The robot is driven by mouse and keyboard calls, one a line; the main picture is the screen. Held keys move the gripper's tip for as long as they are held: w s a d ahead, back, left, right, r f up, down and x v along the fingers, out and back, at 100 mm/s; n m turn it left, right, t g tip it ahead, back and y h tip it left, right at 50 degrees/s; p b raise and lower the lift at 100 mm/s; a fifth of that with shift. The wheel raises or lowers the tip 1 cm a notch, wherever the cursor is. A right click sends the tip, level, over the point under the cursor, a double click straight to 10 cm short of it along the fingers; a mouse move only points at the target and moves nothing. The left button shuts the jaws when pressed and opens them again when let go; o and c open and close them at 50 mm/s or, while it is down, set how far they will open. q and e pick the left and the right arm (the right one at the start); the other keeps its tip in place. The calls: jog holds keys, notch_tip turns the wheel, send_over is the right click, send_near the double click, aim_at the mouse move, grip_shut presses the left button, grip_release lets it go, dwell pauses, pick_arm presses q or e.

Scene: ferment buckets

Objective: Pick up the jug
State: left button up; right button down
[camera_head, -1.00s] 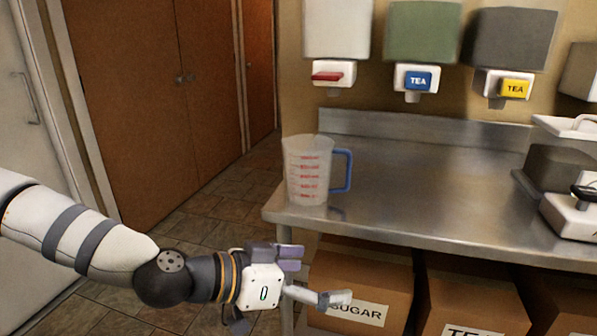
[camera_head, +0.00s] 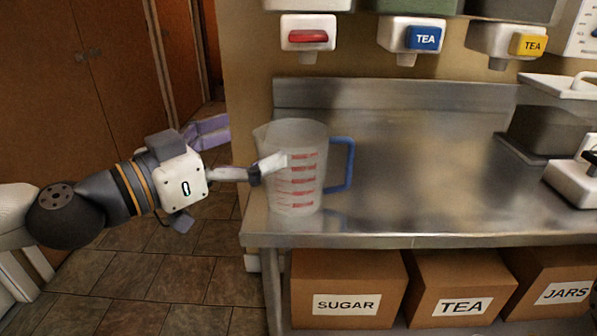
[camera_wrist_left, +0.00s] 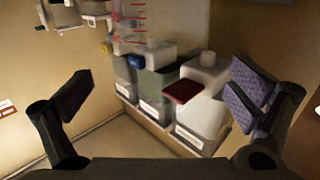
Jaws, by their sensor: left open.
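The jug (camera_head: 295,190) is a clear, upright measuring jug with red marks and a blue handle on its right side. It stands near the left end of the steel counter in the head view. My left gripper (camera_head: 241,150) is open at the jug's left side. Its nearer finger overlaps the jug's front in the picture, and its purple-padded finger is farther back, left of the jug. I cannot tell whether either touches it. In the left wrist view, the open fingers (camera_wrist_left: 160,92) are wide apart. Red marks like the jug's (camera_wrist_left: 130,22) show there at the top edge.
The steel counter (camera_head: 420,190) is clear right of the jug. Dispensers with red, blue (camera_head: 424,38) and yellow (camera_head: 531,44) taps hang above. A scale-like device (camera_head: 578,182) stands at right. Labelled boxes, including the sugar box (camera_head: 350,270), sit below.

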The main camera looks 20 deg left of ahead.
pick_arm(q)
jog(key=b, duration=0.3)
send_near(318, 124)
jog(key=x, duration=0.5)
jog(key=shift+f, duration=0.25)
jog(key=shift+w+d+r, duration=0.1)
jog(key=shift+w+d, duration=0.05)
jog(key=shift+w, duration=0.15)
jog(key=shift+r, duration=0.15)
pick_arm(e)
jog(key=s+f+g, duration=0.1)
jog(key=s+f, duration=0.3)
jog(key=f, duration=0.1)
jog(key=shift+s+g, duration=0.3)
jog(key=shift+g, duration=0.1)
pick_arm(q)
jog(key=c, duration=1.2)
